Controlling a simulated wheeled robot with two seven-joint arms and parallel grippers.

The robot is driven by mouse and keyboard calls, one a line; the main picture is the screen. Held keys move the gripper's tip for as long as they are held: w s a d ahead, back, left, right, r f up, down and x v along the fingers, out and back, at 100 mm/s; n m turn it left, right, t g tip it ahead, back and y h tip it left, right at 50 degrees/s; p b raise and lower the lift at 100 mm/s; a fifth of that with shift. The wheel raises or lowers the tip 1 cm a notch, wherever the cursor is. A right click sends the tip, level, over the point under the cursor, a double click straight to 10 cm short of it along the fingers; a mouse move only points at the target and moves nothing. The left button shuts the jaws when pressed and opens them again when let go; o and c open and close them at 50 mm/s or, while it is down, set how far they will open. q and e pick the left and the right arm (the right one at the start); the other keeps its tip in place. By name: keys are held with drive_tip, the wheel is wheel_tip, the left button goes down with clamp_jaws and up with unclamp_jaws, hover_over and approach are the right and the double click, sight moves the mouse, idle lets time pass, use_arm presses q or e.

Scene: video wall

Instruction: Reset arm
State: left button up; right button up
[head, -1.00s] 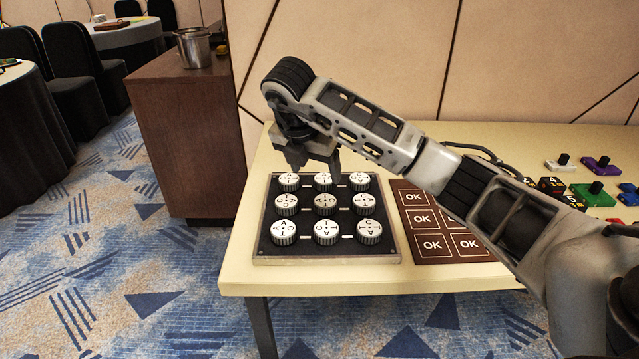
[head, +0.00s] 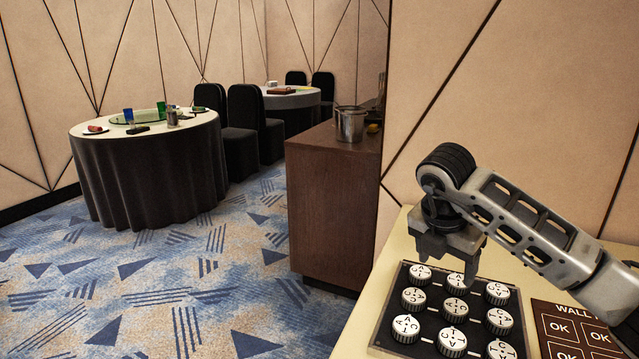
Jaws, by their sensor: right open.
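My right gripper (head: 447,262) hangs from the right arm, which comes in from the right. It points down over the back left part of a dark panel (head: 384,338) with several round white lettered knobs (head: 453,310). The gripper is open with nothing seen between its fingers. Whether it touches a knob I cannot tell. My left gripper is out of view.
The panel lies on a pale table (head: 362,318) beside a brown board with OK squares (head: 570,331). A wooden cabinet (head: 330,215) with a metal bucket (head: 350,123) stands left of the table. Round tables (head: 145,185), black chairs (head: 243,120) and open carpet lie further left.

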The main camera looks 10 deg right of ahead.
drive_tip(key=s+a+f+n+g+y, duration=0.1)
drive_tip(key=s+a+f+n+y, duration=0.3)
drive_tip(key=a, duration=0.6)
drive_tip(key=s+a+f+n+g+y, duration=0.15)
drive_tip(key=s+a+f+y, duration=0.35)
drive_tip(key=a, duration=0.5)
drive_tip(key=s+a+r+m+t+y+p, duration=0.2)
drive_tip(key=s+a+r+y, duration=0.3)
drive_tip(key=a+r+y, duration=0.65)
drive_tip(key=w+d+f+m+t+h, duration=0.2)
drive_tip(key=d+f+m+t+h, duration=0.1)
drive_tip(key=d+m+t, duration=0.45)
drive_tip(key=w+d+f+m+t+h, duration=0.1)
drive_tip(key=d+f+m+t+h, duration=0.3)
drive_tip(key=m+t, duration=0.55)
drive_tip(key=s+d+f+m+g+h, duration=0.3)
drive_tip(key=s+f+m+g, duration=0.1)
drive_tip(key=f, duration=0.4)
drive_tip(key=s+d+f+m+g+h, duration=0.3)
drive_tip(key=s+f+m+g+h, duration=0.1)
drive_tip(key=s+f, duration=0.3)
drive_tip(key=shift+s+d+f+m+p, duration=0.15)
drive_tip(key=shift+d+f+m+p, duration=0.1)
drive_tip(key=shift+f+m+p, duration=0.25)
